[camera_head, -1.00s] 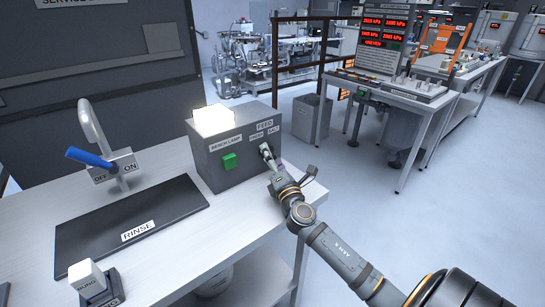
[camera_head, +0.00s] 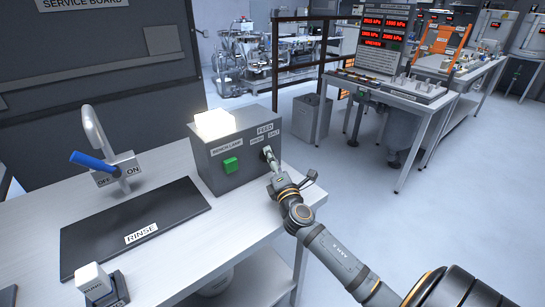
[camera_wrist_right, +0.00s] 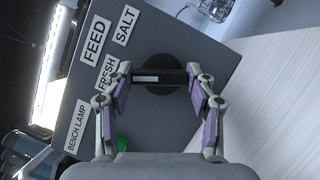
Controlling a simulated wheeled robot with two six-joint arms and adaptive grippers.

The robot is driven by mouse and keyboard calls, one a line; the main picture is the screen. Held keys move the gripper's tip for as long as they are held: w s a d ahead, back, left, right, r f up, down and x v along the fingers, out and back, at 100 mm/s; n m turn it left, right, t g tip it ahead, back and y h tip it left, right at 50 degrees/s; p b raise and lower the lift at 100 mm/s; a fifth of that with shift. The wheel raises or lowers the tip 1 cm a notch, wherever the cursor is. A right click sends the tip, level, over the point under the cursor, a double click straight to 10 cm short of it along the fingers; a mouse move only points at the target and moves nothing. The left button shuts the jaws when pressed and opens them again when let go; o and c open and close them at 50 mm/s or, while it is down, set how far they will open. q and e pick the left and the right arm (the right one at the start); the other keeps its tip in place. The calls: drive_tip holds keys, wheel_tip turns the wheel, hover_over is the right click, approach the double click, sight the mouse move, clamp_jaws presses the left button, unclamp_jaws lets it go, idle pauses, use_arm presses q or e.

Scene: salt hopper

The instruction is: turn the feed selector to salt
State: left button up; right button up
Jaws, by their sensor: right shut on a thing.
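The feed selector (camera_wrist_right: 158,77) is a round black knob with a bar handle on the grey box (camera_head: 215,168). The handle's white mark lies towards the left, on the side of the FRESH label (camera_wrist_right: 106,74). The SALT label (camera_wrist_right: 126,25) is above it in the right wrist view. My right gripper (camera_wrist_right: 162,88) is shut on the handle, one finger at each end. In the head view my right gripper (camera_head: 269,162) is at the box's right end and mostly hides the knob. My left gripper is not in view.
The box also carries a green button (camera_head: 230,164) and a lit lamp (camera_head: 213,122). A tap with a blue lever (camera_head: 92,160) and a black RINSE mat (camera_head: 105,232) are to the left. The white bench (camera_head: 190,262) is clear before the box.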

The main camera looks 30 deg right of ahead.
drive_tip(key=m+g+p, duration=0.1)
drive_tip(key=m+p, duration=0.1)
drive_tip(key=p, duration=0.1)
drive_tip(key=m+g+p, duration=0.1)
drive_tip(key=m+p, duration=0.2)
drive_tip(key=r+m+g+p, duration=0.1)
drive_tip(key=m+p, duration=0.2)
drive_tip(key=p, duration=0.1)
drive_tip(key=shift+d+y, duration=0.15)
drive_tip(key=shift+y, duration=0.15)
drive_tip(key=m+g+p, duration=0.1)
drive_tip(key=m+p, duration=0.1)
drive_tip(key=shift+f+y+p, duration=0.2)
drive_tip(key=shift+y+p, duration=0.1)
drive_tip(key=shift+y, duration=0.1)
drive_tip(key=shift+f+m+p, duration=0.15)
drive_tip(key=shift+m+p, duration=0.2)
drive_tip(key=shift+m, duration=0.05)
drive_tip(key=o, duration=1.2)
drive_tip(key=shift+c, duration=0.2)
drive_tip(key=v, duration=1.2)
drive_tip(key=shift+d, duration=0.15)
